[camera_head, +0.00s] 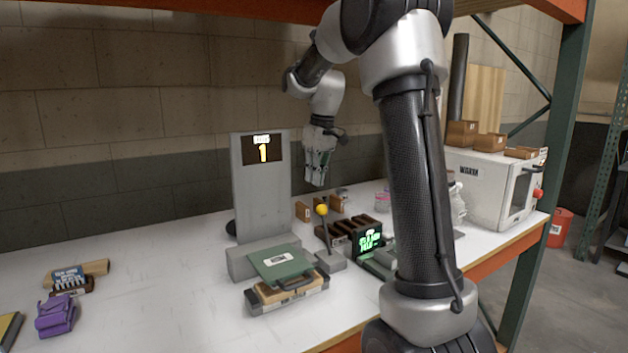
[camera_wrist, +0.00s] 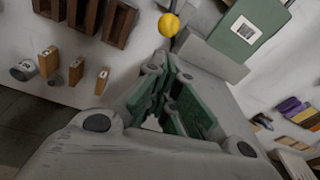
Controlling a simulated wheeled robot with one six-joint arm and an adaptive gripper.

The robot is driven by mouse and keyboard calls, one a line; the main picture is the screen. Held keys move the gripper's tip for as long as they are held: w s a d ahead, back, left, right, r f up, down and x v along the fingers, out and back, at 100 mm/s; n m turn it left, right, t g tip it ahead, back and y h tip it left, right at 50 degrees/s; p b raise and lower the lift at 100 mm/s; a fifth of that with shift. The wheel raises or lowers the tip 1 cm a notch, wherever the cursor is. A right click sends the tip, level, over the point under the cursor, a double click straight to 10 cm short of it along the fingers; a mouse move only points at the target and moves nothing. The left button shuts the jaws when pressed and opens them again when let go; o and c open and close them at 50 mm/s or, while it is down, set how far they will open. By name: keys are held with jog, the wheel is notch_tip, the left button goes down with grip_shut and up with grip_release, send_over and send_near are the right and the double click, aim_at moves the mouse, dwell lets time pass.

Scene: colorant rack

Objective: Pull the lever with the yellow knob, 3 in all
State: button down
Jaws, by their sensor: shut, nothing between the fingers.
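The lever's yellow knob (camera_head: 322,210) sits on top of a thin dark stick, which rises from a small grey base (camera_head: 331,262). The stick leans slightly to the left at the top in the head view. My gripper (camera_head: 317,182) is shut and empty, above and apparently behind the knob. In the wrist view the yellow knob (camera_wrist: 168,25) appears just beyond my closed fingertips (camera_wrist: 168,68), with a gap between them. A grey upright panel (camera_head: 262,190) left of the lever has a dark display (camera_head: 263,150) reading 1.
A green plate (camera_head: 275,262) and a tan-topped case (camera_head: 287,293) lie left of the lever. A dark rack (camera_head: 348,232) and a device with a lit green screen (camera_head: 369,241) stand right. Small wooden blocks (camera_head: 303,211) stand behind.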

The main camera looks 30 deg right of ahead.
aim_at(288, 210)
notch_tip(288, 210, down, 8)
jog(key=w, duration=0.1)
jog(key=shift+a+r, duration=0.15)
jog(key=shift+a, duration=0.1)
jog(key=shift+r, duration=0.1)
